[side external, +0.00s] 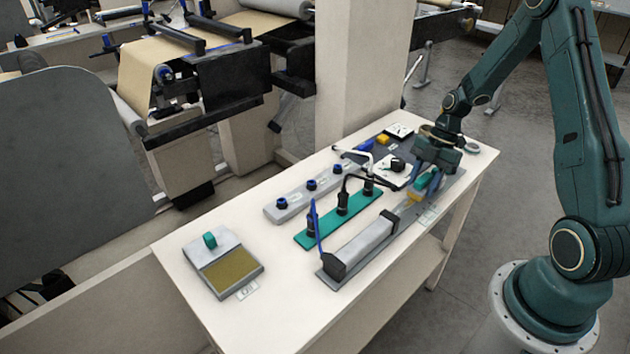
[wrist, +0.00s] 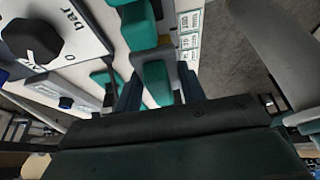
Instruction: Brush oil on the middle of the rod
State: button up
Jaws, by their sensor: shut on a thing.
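My gripper (side external: 428,182) is over the far right part of the table, shut on a teal-handled brush (side external: 423,181). The brush's yellowish tip (side external: 413,197) points down, at or just above the rod (side external: 403,209) past the end of the grey cylinder (side external: 362,248); I cannot tell whether it touches. The rod is mostly hidden by the brush and gripper. In the wrist view, the teal handle (wrist: 156,82) sits between my dark fingers (wrist: 160,92). The oil box (side external: 238,272), with an amber pad and a teal-knobbed lid (side external: 212,247), stands at the table's near left.
A teal plate (side external: 318,231) with upright black fittings and a grey rail (side external: 272,211) with blue knobs lie left of the cylinder. A black knob (wrist: 31,40) on a white panel marked "bar" is close in the wrist view. The table front (side external: 290,318) is clear.

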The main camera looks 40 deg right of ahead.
jog(key=shift+d, duration=0.1)
dwell(0.3)
jog(key=shift+r, duration=2.95)
jog(key=w+a+r+n+g, duration=0.1)
jog(key=w+a+n, duration=0.15)
jog(key=a, duration=0.35)
jog(key=w+a+r+n, duration=0.1)
jog(key=w+a+r, duration=0.1)
jog(key=w+a, duration=0.3)
notch_tip(320, 180, up, 8)
jog(key=n+g+h, duration=0.3)
jog(key=n, duration=0.7)
send_over(276, 326)
jog(key=w, duration=0.1)
jog(key=shift+w+d+f, duration=0.1)
jog(key=shift+d+f, duration=0.05)
jog(key=shift+f, duration=4.95)
jog(key=shift+w+d+f, duration=0.1)
jog(key=shift+f, duration=5)
jog(key=shift+f, duration=0.15)
